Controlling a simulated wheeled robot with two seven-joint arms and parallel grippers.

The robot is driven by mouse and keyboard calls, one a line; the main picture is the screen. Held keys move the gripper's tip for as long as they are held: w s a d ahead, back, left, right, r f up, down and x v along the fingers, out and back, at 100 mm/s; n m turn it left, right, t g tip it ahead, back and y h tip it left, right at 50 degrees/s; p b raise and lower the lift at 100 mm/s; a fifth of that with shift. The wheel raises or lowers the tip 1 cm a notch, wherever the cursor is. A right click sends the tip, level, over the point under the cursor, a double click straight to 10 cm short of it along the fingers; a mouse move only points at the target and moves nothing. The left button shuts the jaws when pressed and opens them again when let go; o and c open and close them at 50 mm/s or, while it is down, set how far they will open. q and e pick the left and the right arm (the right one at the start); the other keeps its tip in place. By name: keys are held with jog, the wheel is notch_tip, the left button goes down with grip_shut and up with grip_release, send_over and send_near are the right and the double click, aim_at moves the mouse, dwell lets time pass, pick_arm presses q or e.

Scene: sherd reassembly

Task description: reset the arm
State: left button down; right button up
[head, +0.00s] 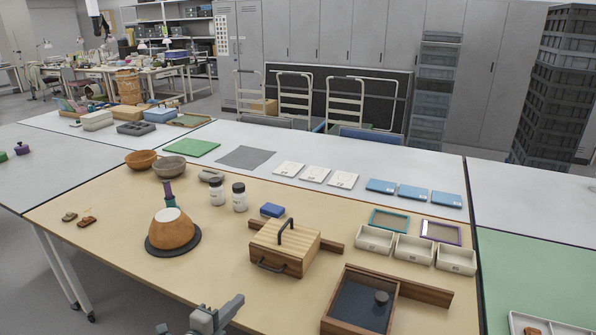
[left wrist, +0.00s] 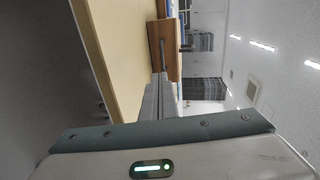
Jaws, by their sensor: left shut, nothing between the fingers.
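My left gripper (head: 208,319) is at the bottom edge of the head view, at the near edge of the beige table (head: 130,262). In the left wrist view its fingers (left wrist: 160,98) are together with nothing seen between them. An orange-brown vessel (head: 171,235) with a pale top sits on a dark round disc (head: 193,248), beyond and left of the gripper. Two small brown sherds (head: 69,216) (head: 87,221) lie apart at the table's left. My right gripper does not show.
A wooden box with a dark handle (head: 285,249) and a dark-bottomed wooden tray (head: 362,305) stand right of the gripper. White bins (head: 414,249), two jars (head: 239,197) and bowls (head: 141,159) stand farther back. The table's front left is bare.

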pick_arm(q)
jog(key=s+a+f+n+g+y, duration=0.15)
jog(key=s+f+n+g, duration=0.4)
jog(key=s, duration=0.75)
jog(key=s+f+n+g+y, duration=0.2)
jog(key=s+n, duration=0.6)
jog(key=s, duration=0.6)
jog(key=s+a+f+n+g+y, duration=0.15)
jog(key=s+f+n+g, duration=0.4)
jog(key=s, duration=0.75)
jog(key=w+d+f+t, duration=0.2)
jog(key=f, duration=0.8)
jog(key=w+d+f+t, duration=0.1)
jog(key=w+d+f, duration=0.15)
jog(key=f, duration=0.85)
jog(key=s+f, duration=0.3)
jog(key=f, duration=0.4)
jog(key=s+f+t+h, duration=0.1)
jog(key=s+f, duration=0.2)
jog(key=f, duration=0.5)
jog(key=shift+s+f, duration=0.15)
jog(key=shift+f, duration=0.05)
jog(key=shift+d, duration=0.1)
